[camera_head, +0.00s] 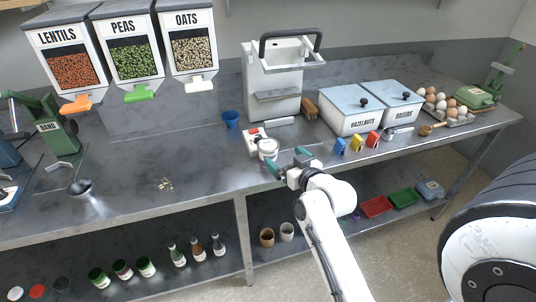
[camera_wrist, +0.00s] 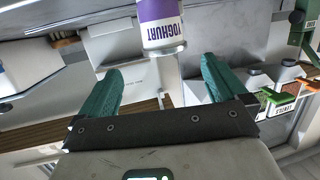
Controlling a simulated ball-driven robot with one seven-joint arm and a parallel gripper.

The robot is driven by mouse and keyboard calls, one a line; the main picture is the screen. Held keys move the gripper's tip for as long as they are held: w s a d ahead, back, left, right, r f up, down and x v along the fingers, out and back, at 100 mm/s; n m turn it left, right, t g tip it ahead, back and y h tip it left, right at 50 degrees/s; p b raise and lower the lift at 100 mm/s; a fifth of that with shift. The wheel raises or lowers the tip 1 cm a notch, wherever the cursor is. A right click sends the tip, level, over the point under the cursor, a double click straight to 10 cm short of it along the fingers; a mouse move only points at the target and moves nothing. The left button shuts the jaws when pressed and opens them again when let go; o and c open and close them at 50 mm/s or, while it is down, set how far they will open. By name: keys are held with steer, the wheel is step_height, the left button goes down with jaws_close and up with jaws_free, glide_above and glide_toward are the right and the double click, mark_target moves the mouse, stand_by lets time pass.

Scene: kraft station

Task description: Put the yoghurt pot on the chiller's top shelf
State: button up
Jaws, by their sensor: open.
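The yoghurt pot (camera_wrist: 160,28) is purple and white, with its printed name upside down in the wrist view and its far part cut off by the top edge. In the head view, a white pot (camera_head: 268,148) stands on the worktop just beyond my gripper (camera_head: 287,160). In the wrist view my gripper (camera_wrist: 162,68) is open, its green fingers spread, with nothing between them. The pot appears ahead of the fingertips, roughly centred between them. I cannot make out a chiller or its top shelf for certain.
A white appliance with a black handle (camera_head: 275,85) stands behind the pot. A small white box with a red mark (camera_head: 253,138) is close to the pot's left. Blue, yellow and red packets (camera_head: 356,143) stand to the right.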

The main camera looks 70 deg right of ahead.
mark_target(268, 144)
steer(key=x, duration=0.4)
steer(key=shift+w+d+p, duration=0.15)
steer(key=shift+w+p, duration=0.1)
steer(key=shift+p, duration=0.05)
steer(key=shift+a+p+x, duration=0.25)
steer(key=shift+p+x, duration=0.55)
steer(key=shift+x, duration=1.85)
steer(key=shift+w+f, duration=0.1)
steer(key=shift+w, duration=0.05)
steer(key=shift+c, duration=0.4)
steer(key=c, duration=0.9)
steer(key=shift+c, duration=0.6)
